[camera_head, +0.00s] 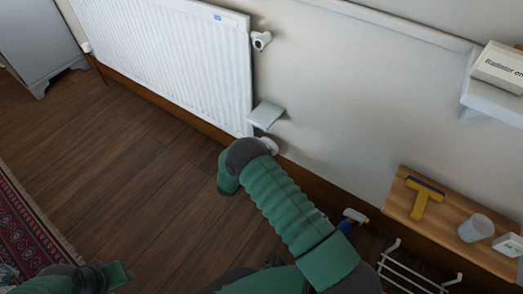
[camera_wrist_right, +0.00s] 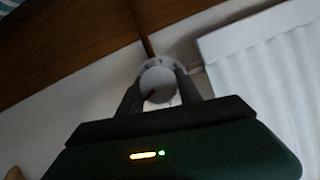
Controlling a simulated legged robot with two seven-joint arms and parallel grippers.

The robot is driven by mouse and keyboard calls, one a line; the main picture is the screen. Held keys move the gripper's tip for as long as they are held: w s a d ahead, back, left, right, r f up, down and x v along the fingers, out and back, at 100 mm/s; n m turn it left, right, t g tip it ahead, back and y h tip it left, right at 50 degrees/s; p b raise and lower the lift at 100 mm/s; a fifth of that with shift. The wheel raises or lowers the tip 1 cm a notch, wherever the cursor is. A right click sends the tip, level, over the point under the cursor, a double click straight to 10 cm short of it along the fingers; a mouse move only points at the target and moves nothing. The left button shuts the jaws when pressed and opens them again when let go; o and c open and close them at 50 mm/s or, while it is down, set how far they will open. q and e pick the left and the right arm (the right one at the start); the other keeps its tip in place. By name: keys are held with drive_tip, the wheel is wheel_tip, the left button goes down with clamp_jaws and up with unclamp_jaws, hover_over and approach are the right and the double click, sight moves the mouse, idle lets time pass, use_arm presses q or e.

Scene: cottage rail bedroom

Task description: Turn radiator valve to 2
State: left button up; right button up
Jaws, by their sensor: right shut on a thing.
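The white radiator (camera_head: 175,50) hangs on the wall at the upper left of the head view, and its edge shows at the right of the wrist view. A round white valve knob (camera_wrist_right: 157,84) with a dark red mark is between the fingers of my right gripper (camera_wrist_right: 160,90), which is shut on it. I cannot read a number on it. In the head view, a white part of the valve (camera_head: 269,145) shows beside my right wrist, which hides the rest. Part of my left arm shows at the bottom left, but its fingers do not.
A small grey-white flap (camera_head: 266,115) juts out just above the valve. A wooden shelf (camera_head: 397,210) with a yellow squeegee (camera_head: 424,197) and a cup (camera_head: 475,228) is at the right. A white wire rack (camera_head: 412,280) stands below.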

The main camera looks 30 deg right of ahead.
drive_tip(key=m+t+p, duration=0.2)
drive_tip(key=m, duration=0.1)
drive_tip(key=shift+s+y, duration=0.1)
drive_tip(key=shift+y, duration=0.3)
drive_tip(key=shift+f+m+t+p, duration=0.1)
drive_tip(key=shift+m+t+p, duration=0.2)
drive_tip(key=shift+m+t, duration=0.45)
drive_tip(key=shift+s+f+m+t, duration=0.1)
drive_tip(key=shift+m+t, duration=0.45)
drive_tip(key=shift+m, duration=0.8)
drive_tip(key=o, duration=1.2)
drive_tip(key=shift+o, duration=0.9)
